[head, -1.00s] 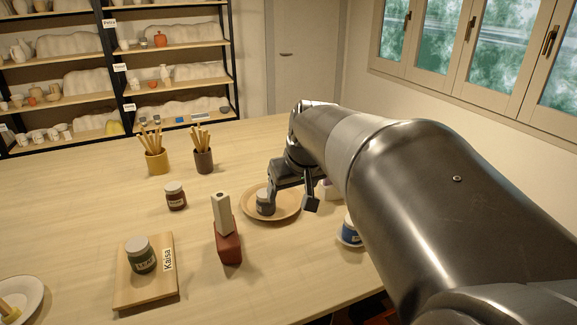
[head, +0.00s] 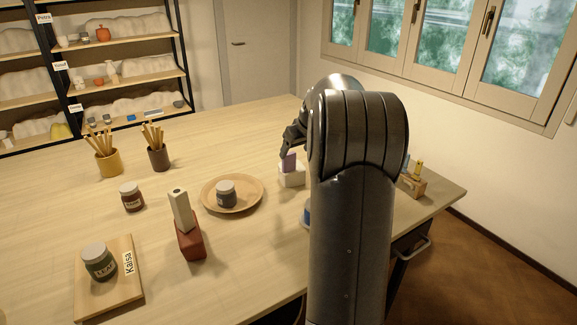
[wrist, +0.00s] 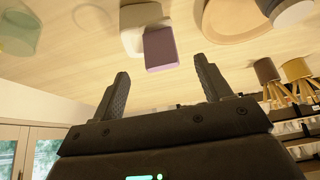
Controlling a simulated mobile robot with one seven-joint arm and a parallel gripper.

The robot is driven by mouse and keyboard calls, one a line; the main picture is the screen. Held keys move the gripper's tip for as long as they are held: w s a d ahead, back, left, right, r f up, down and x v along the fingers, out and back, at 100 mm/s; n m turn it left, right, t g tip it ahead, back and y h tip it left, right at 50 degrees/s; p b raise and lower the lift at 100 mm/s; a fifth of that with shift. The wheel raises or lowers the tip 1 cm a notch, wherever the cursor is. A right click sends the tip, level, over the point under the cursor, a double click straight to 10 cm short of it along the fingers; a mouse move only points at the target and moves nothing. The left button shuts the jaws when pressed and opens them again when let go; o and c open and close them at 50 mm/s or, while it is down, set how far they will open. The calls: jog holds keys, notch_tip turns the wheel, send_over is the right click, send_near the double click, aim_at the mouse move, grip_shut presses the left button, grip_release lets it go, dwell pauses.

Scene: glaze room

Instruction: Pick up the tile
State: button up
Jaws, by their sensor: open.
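A purple tile (head: 288,162) stands upright in a small white block-like holder (head: 292,178) on the table, right of the wooden plate. In the wrist view the purple tile (wrist: 161,48) and the white holder (wrist: 141,18) lie just beyond my fingertips, with the tile in line with the gap. My gripper (wrist: 163,74) is open with nothing between its fingers. In the head view my gripper (head: 289,146) is close to the tile, and my arm hides part of it. I cannot tell whether a finger touches the tile.
The round wooden plate (head: 250,204) bears a grey jar (head: 226,194). A blue container (head: 307,213) is partly hidden behind my arm. A wooden block with a yellow piece (head: 412,186) stands right. A red block with a pale upright piece (head: 189,242) stands left.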

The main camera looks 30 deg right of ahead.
aim_at(288, 161)
jog(key=x, duration=0.4)
jog(key=shift+w+r+x, duration=0.1)
jog(key=shift+w+x, duration=0.05)
jog(key=shift+x, duration=0.75)
jog(key=shift+w+r+x, duration=0.1)
jog(key=shift+x, duration=0.8)
jog(key=shift+w+r+x, duration=0.1)
jog(key=shift+w+x, duration=0.05)
jog(key=shift+x, duration=0.75)
jog(key=shift+f, duration=0.1)
jog(key=shift+c, duration=0.3)
jog(key=c, duration=1.1)
